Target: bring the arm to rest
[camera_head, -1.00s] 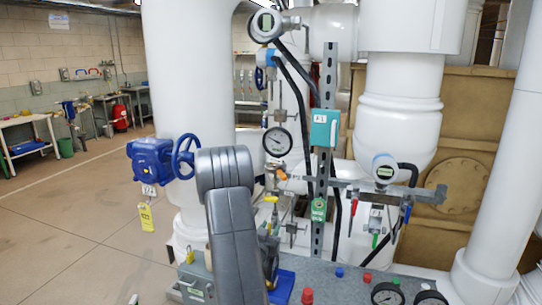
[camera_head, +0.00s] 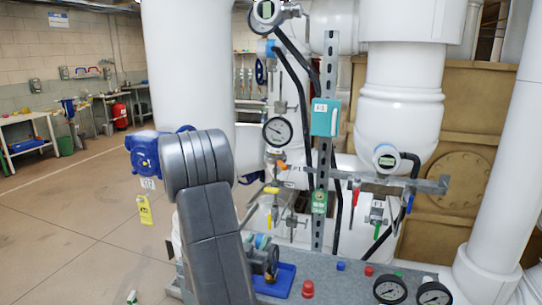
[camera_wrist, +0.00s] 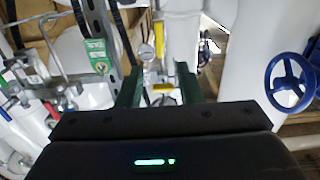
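My grey arm (camera_head: 208,190) rises from the bottom of the head view and bends at a thick rounded elbow, left of the middle. It covers most of the blue handwheel on the blue valve body (camera_head: 144,154). I cannot make out my gripper in the head view. In the wrist view, the two dark green fingers of my gripper (camera_wrist: 159,88) stand well apart, with nothing held between them. Behind the gap are white pipes and a yellow-handled valve (camera_wrist: 163,87). The blue handwheel (camera_wrist: 290,83) is at the right of the wrist view, clear of the fingers.
A metal upright carries a teal box (camera_head: 325,117) and a green tag (camera_head: 319,201). A dial gauge (camera_head: 277,132) is beside it. A grey bench top (camera_head: 335,288) in front holds a blue tray, a red knob and two gauges. Open floor (camera_head: 70,235) lies at the left.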

